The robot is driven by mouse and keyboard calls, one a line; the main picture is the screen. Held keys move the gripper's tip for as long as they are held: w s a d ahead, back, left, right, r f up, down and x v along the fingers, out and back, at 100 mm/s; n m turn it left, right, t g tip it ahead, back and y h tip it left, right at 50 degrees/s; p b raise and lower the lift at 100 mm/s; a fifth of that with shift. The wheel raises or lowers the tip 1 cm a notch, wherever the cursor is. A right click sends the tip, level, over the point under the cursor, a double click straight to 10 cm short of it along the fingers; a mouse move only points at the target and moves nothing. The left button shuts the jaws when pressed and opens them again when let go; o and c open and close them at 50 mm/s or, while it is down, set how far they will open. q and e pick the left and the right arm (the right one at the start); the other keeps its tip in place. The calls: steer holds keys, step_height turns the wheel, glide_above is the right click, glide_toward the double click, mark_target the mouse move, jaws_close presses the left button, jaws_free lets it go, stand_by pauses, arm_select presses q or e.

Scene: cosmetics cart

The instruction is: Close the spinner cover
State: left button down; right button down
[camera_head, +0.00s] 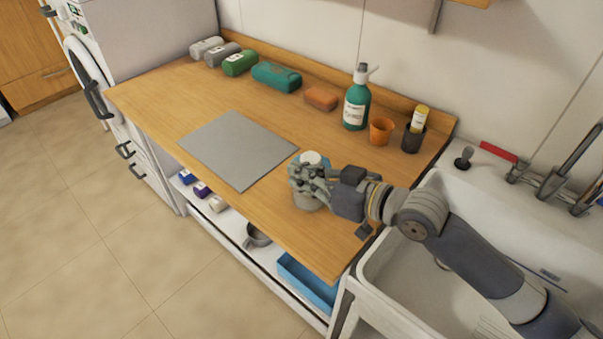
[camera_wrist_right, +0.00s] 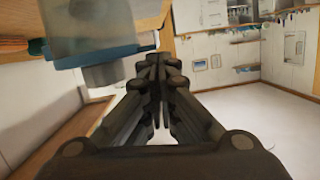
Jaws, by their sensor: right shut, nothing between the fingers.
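A small grey round device (camera_head: 306,201) with a pale top (camera_head: 311,158) stands on the wooden counter near its front edge; I take it to be the spinner. My right gripper (camera_head: 303,178) is right at it and covers much of it, so whether its cover is open or closed is hidden. In the right wrist view the fingers (camera_wrist_right: 157,92) of my right gripper are together with nothing between them. A blurred translucent grey shape with a blue band (camera_wrist_right: 95,45) is close at upper left there; I cannot tell what it is. My left gripper is not in view.
A grey mat (camera_head: 237,149) lies left of the device on the counter (camera_head: 330,235). A green pump bottle (camera_head: 356,103), an orange cup (camera_head: 381,131) and a dark cup (camera_head: 412,139) stand behind. Rolled towels (camera_head: 240,63) line the back. A white sink (camera_head: 420,265) is at right.

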stand_by(0.4)
steer(key=s+d+r+p, duration=0.1)
steer(key=s+d+r, duration=0.4)
steer(key=d, duration=0.3)
steer(key=shift+s+r, duration=0.3)
steer(key=shift+r, duration=0.35)
